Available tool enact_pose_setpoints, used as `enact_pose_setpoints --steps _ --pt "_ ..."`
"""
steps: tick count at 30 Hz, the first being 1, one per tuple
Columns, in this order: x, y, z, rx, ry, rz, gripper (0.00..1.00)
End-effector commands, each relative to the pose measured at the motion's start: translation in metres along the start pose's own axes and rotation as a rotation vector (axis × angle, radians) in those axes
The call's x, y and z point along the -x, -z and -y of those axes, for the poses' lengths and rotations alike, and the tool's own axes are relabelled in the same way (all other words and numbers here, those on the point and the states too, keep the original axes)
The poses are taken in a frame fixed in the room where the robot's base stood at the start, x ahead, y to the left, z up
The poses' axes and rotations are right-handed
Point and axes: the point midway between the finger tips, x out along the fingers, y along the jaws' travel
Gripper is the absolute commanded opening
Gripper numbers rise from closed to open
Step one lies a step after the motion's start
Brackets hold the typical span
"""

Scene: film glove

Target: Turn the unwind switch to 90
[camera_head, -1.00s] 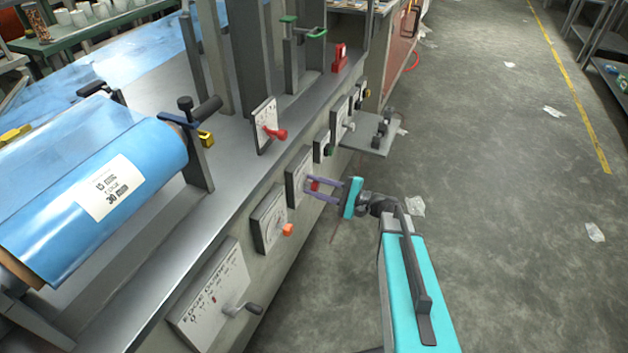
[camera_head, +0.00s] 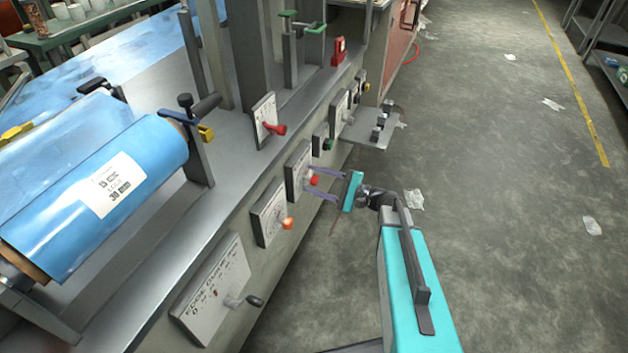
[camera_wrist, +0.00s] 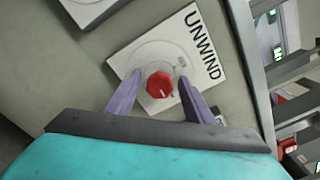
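The unwind switch is a red knob (camera_wrist: 160,85) on a white plate labelled UNWIND (camera_wrist: 196,40) in the wrist view. A pale pointer line shows on the knob; the scale marks are too small to read. In the head view the red knob (camera_head: 315,181) sits on its plate on the machine's front panel. My gripper (camera_head: 310,181) is open, with its two purple fingers on either side of the knob. In the wrist view the fingers (camera_wrist: 159,85) flank the knob with gaps visible; I see no contact.
An orange knob (camera_head: 288,223) and the edge guide crank (camera_head: 245,300) are nearer on the same panel. A red lever (camera_head: 275,128) stands above. A small shelf (camera_head: 372,130) juts out beyond. The floor to the right is clear apart from scraps.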

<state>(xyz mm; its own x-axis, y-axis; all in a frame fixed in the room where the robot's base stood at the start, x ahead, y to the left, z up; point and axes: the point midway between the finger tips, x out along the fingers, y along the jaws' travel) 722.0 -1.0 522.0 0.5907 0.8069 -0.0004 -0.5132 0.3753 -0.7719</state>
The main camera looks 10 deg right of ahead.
Motion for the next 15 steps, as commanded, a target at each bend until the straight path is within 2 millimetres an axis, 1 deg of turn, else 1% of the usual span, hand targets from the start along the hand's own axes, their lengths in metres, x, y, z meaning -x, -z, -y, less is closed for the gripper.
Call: enact_pose_setpoints --steps 8,11,15 --pt "0.002 -0.001 0.0 0.001 -0.001 0.002 0.48" --pt "0.007 -0.001 0.0 0.001 0.0 0.001 0.48" --pt "0.02 -0.001 0.0 0.001 -0.001 0.001 0.48"
